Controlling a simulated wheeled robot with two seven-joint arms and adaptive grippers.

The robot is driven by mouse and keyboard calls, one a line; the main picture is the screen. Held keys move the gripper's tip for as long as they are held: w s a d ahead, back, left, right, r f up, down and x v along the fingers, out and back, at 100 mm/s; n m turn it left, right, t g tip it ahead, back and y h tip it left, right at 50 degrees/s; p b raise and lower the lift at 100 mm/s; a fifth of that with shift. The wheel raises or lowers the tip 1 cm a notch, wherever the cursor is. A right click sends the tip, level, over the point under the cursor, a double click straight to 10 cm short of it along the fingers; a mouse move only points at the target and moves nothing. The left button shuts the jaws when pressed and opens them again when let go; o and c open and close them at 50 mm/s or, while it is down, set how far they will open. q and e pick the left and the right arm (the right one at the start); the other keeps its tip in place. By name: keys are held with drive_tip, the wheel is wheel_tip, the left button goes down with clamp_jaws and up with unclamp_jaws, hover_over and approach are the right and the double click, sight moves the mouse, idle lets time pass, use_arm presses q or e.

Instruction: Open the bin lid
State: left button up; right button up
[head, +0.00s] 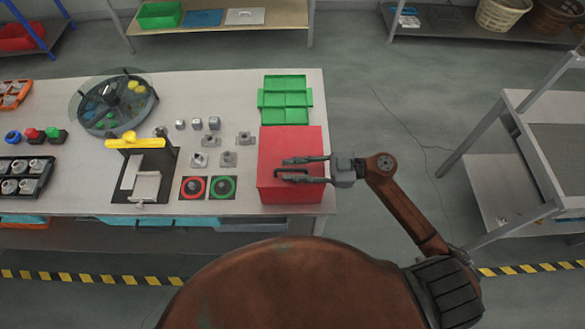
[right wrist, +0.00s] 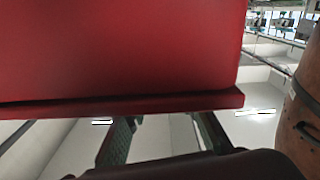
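The red bin (head: 290,142) stands at the right front corner of the table, and its flat lid looks down. A dark handle (head: 280,171) shows on the lid's top, partly hidden by my gripper. My right gripper (head: 285,170) reaches in from the right over the lid. Its two fingers are spread, one on each side of the handle, and I cannot tell whether they touch it. In the right wrist view, the red wall and lid rim (right wrist: 120,104) fill the upper part, and the fingers (right wrist: 163,135) are apart beyond the rim. My left gripper is not in view.
A green tray (head: 286,98) lies behind the bin. Red and green ring pads (head: 222,187) and several small metal parts lie to its left. A press-like fixture (head: 143,170) and a round carousel (head: 113,103) stand farther left. Floor right of the table is free up to a grey rack.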

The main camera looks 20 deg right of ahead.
clamp_jaws()
idle(0.4)
